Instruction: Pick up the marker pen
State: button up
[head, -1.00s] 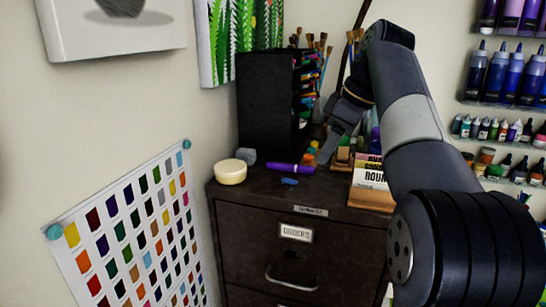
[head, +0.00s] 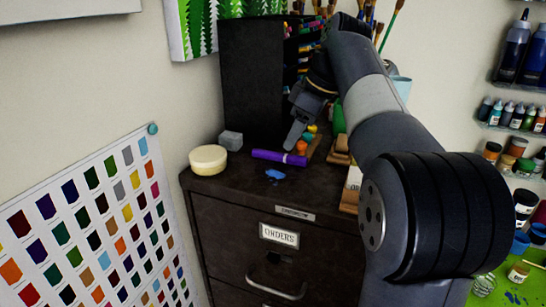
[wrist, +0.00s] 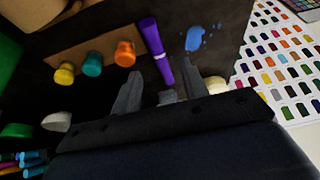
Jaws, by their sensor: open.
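The purple marker pen (head: 279,157) lies on top of the dark cabinet (head: 235,189), near its middle. My gripper (head: 290,146) is just above or behind the pen's right part in the head view; the exact gap is hard to tell. In the wrist view the pen (wrist: 157,52) lies lengthwise ahead of the open fingers (wrist: 164,80), with its near end between their tips. The fingers hold nothing.
A pale round tub (head: 208,160) and a small grey block (head: 230,139) stand left of the pen. A blue paint spot (head: 275,175) is in front. A black marker rack (head: 250,85) stands behind. A wooden strip with coloured knobs (wrist: 92,58) lies beside the pen.

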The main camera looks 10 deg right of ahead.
aim_at(285, 155)
jog(key=shift+x, duration=2.55)
jog(key=shift+w+a+r, duration=0.1)
jog(key=shift+w+a, duration=0.05)
jog(key=shift+w, duration=0.05)
grip_shut()
